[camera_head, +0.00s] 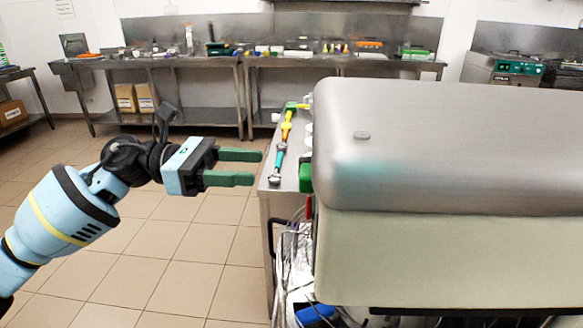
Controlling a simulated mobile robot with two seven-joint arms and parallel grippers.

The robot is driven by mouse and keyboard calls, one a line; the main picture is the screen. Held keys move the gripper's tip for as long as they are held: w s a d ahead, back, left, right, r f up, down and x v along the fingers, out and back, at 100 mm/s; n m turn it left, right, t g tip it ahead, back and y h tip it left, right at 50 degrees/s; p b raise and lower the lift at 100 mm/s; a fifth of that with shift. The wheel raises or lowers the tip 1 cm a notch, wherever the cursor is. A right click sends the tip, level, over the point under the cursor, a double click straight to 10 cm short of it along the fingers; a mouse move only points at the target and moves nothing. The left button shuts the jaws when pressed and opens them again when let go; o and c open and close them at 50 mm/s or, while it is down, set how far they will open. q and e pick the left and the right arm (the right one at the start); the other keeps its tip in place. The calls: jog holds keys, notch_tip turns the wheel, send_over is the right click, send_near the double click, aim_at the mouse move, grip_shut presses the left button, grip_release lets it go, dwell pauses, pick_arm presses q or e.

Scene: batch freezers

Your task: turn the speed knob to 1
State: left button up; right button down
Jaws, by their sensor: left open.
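My left gripper (256,168) comes in from the left, its two green fingers apart and empty, pointing right. It hangs in front of the left end of a metal table and left of the large machine. The machine (440,130) has a rounded brushed-metal top and a cream lower body and fills the right side. I see no speed knob or number scale on the faces in view. My right gripper is not in view.
Tools with coloured handles (284,135) lie on the metal table (266,187) beside the machine. Foil and cables (293,255) show below. Cluttered steel benches (240,60) line the back wall. The tiled floor (165,240) at left is clear.

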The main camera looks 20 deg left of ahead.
pick_arm(q)
jog(key=p+x, duration=0.2)
jog(key=x, duration=0.5)
jog(key=shift+d, duration=0.3)
jog(key=shift+w, duration=0.15)
jog(key=c, duration=1)
jog(key=shift+o, duration=0.2)
